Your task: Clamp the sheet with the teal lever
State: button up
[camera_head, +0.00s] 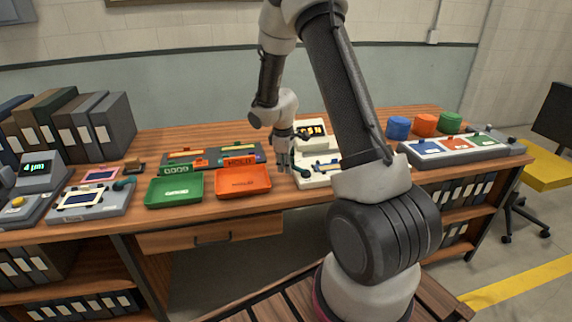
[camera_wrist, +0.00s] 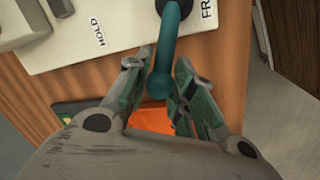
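The teal lever (camera_wrist: 168,45) shows in the wrist view, running from a dark pivot at the top edge down to a round knob. It lies between the HOLD label on the left and a partly cut-off label starting "FR" on the right. My gripper (camera_wrist: 160,88) is open, with one finger on each side of the knob; whether either finger touches it I cannot tell. In the head view my gripper (camera_head: 284,168) is at the left side of the white device (camera_head: 314,183). The lever there is hidden or too small to tell. I cannot make out the sheet clearly.
A green tray (camera_head: 174,203) and an orange tray (camera_head: 243,194) stand left of my gripper. Blue (camera_head: 398,127), orange (camera_head: 425,123) and green (camera_head: 450,122) rollers stand behind a long panel (camera_head: 455,155) at right.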

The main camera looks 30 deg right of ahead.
grip_shut()
jog(key=shift+w, duration=0.1)
jog(key=shift+w+d+m, duration=0.25)
jog(key=shift+d+m, duration=0.05)
jog(key=shift+m, duration=0.35)
jog(key=shift+w+d+m, duration=0.25)
jog(key=shift+m, duration=0.4)
jog(key=d+m, duration=0.1)
jog(key=w+d+m+g, duration=0.1)
jog(key=m, duration=0.1)
jog(key=shift+w+m+h, duration=0.1)
jog(key=shift+m+h, duration=0.2)
jog(key=m, duration=0.1)
jog(key=d+m, duration=0.2)
jog(key=m, duration=0.1)
jog(key=shift+w+d+g, duration=0.25)
jog(key=shift+w+g, duration=0.05)
jog(key=shift+g, duration=0.1)
jog(key=shift+s+d+m+g, duration=0.15)
jog(key=shift+d+m, duration=0.3)
jog(key=shift+m, duration=0.4)
jog(key=shift+d+m+g, duration=0.15)
jog(key=shift+d+m, duration=0.3)
jog(key=shift+m, duration=0.4)
